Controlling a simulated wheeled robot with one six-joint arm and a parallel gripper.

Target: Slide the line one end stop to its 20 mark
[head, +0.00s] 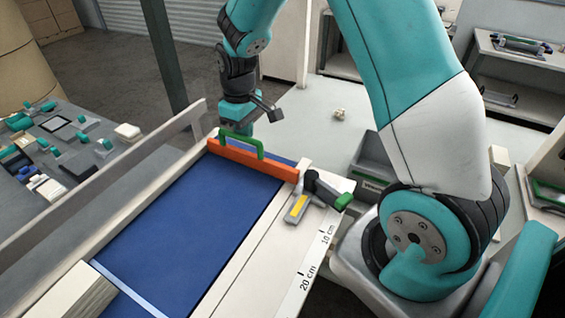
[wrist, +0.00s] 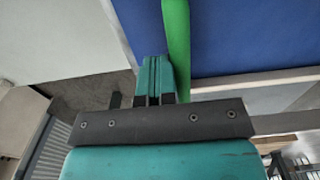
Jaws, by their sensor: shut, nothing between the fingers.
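The end stop is an orange bar (head: 255,162) lying across the far end of the blue belt (head: 190,225), with a green handle (head: 262,148) on top. Its right end meets a dark clamp with a green knob (head: 343,201) and a yellow piece (head: 297,208) on the side rail. The scale beside it has a 10 cm mark (head: 327,238) and, nearer, a 20 cm mark (head: 306,280); the stop sits beyond both. My gripper (head: 232,127) is shut and empty, just behind the handle. In the wrist view the closed fingers (wrist: 155,72) are close beside the green handle (wrist: 177,40); contact is unclear.
A pale side wall (head: 105,185) runs along the belt's left. A pale stack (head: 68,292) lies at its near end. A table of teal and dark parts (head: 60,140) stands left, a grey bin (head: 372,160) right. The belt before the stop is clear.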

